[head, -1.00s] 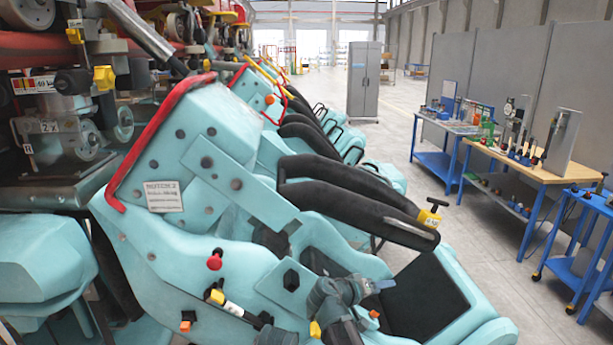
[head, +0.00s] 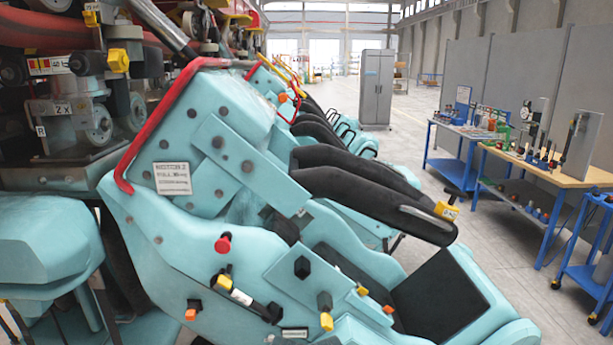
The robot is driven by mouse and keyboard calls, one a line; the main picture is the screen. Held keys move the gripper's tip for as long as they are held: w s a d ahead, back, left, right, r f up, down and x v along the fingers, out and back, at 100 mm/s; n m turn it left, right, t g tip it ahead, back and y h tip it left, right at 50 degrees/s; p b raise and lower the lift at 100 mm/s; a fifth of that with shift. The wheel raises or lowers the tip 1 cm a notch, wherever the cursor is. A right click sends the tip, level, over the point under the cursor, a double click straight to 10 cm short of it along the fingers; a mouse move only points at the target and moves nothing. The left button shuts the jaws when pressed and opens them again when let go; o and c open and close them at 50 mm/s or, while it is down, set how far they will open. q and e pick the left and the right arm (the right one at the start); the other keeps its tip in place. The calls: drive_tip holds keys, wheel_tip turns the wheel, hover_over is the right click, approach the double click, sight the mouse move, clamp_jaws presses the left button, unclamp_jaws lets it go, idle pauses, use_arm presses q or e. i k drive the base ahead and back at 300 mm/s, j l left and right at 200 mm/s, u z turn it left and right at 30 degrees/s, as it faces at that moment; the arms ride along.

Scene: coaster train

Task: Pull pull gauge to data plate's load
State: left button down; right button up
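The data plate (head: 172,178) is a small pale plate with dark print on the side of the teal seat, below the red bar; its load figure is too blurred to read surely. A short bar with a yellow-and-black end, a white band and a dark grip (head: 242,297) lies slanted against the seat's lower side. It may be the pull gauge, but I cannot tell surely. A yellow tag (head: 446,210) is at the end of the black padded restraint (head: 375,198). Neither of my grippers is in view.
A red knob (head: 223,243) and a black fitting with a yellow tip (head: 325,311) stick out of the seat side. More seats run back behind this one. On the right are a wooden-topped workbench (head: 555,172) and a blue cart (head: 575,262). Floor between is clear.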

sight(447, 211)
drive_tip(key=k+j, duration=0.1)
drive_tip(key=k, duration=0.15)
drive_tip(key=i+l, duration=0.2)
drive_tip(key=l, duration=0.25)
drive_tip(key=i+l, duration=0.2)
drive_tip(key=l, duration=0.25)
drive_tip(key=i+l, duration=0.15)
drive_tip(key=l, duration=0.25)
drive_tip(key=i+l, duration=0.2)
drive_tip(key=l, duration=0.25)
drive_tip(key=i+l, duration=0.2)
drive_tip(key=l, duration=0.25)
drive_tip(key=i+l+u, duration=0.1)
drive_tip(key=l, duration=0.35)
drive_tip(key=i+l, duration=0.25)
drive_tip(key=l, duration=0.2)
drive_tip(key=i+l, duration=0.2)
drive_tip(key=l, duration=0.25)
